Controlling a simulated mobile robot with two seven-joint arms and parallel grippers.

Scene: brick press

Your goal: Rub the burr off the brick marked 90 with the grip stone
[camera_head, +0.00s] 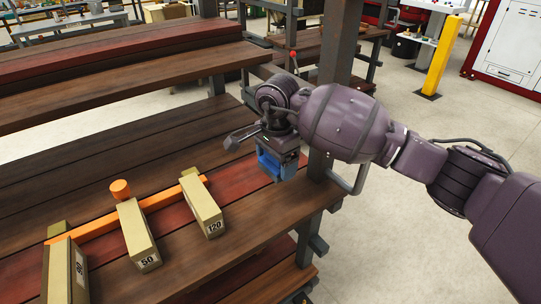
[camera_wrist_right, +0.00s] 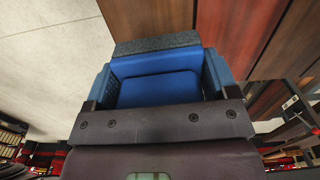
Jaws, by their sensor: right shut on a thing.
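The grip stone (camera_wrist_right: 155,88) has a blue body and a dark grey gritty strip at its far edge. My right gripper (camera_wrist_right: 160,75) is shut on it, a blue finger on each side. In the head view my right gripper (camera_head: 278,163) is over the right end of the bench shelf, right of the bricks and apart from them. The brick marked 90 (camera_head: 62,264) is a tan block at the lower left, cut off by the frame's bottom edge. I cannot make out a burr on it. My left gripper is not in view.
The brick marked 50 (camera_head: 138,236) and the brick marked 120 (camera_head: 203,207) lie to its right, against an orange bar (camera_head: 95,227). An orange cylinder (camera_head: 120,189) stands behind the 50 brick. A dark post (camera_head: 338,60) rises behind my right arm.

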